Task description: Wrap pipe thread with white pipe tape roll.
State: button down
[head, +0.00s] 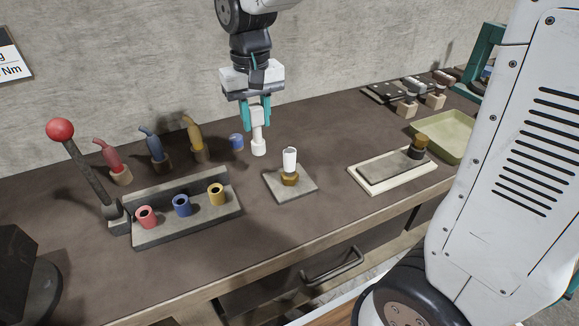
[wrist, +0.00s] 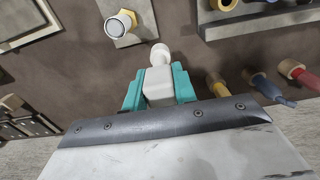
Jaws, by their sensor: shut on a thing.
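My gripper (head: 257,122) is above the bench, left of and behind the pipe fitting in the head view. Its teal fingers are shut on a white piece with a rounded end (head: 259,147), which I take to be the white pipe tape roll. The same piece shows between the fingers in the wrist view (wrist: 160,58). The pipe fitting (head: 290,161) stands upright on a square grey plate (head: 272,187); it has a white upper part and a brass-coloured hex base. The held piece is apart from the fitting. Thread detail is too small to tell.
A grey rack (head: 190,222) holds red, blue and yellow sockets, beside a red-knobbed lever (head: 60,131). Curved red, blue and yellow pieces and a blue cap (head: 236,142) stand behind. A pale board (head: 378,176) and green tray (head: 452,136) lie at right. Bare bench surrounds the plate.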

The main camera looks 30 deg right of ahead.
jog(key=shift+r, duration=0.1)
dwell(0.3)
jog(key=shift+w+a+r, duration=0.1)
jog(key=shift+w+r, duration=0.05)
jog(key=shift+r, duration=0.85)
jog(key=shift+w+a+r, duration=0.1)
jog(key=shift+r, duration=0.85)
jog(key=shift+w+a+r, duration=0.1)
jog(key=shift+w+r, duration=0.05)
jog(key=shift+r, duration=0.85)
jog(key=shift+f, duration=0.1)
jog(key=f, duration=0.5)
jog(key=shift+s+d+f, duration=0.3)
jog(key=shift+s+f, duration=0.05)
jog(key=shift+s, duration=0.05)
jog(key=shift+w+d+f, duration=0.15)
jog(key=shift+w+d, duration=0.3)
jog(key=shift+d, duration=0.35)
jog(key=shift+w+d, duration=0.2)
jog(key=shift+d, duration=0.2)
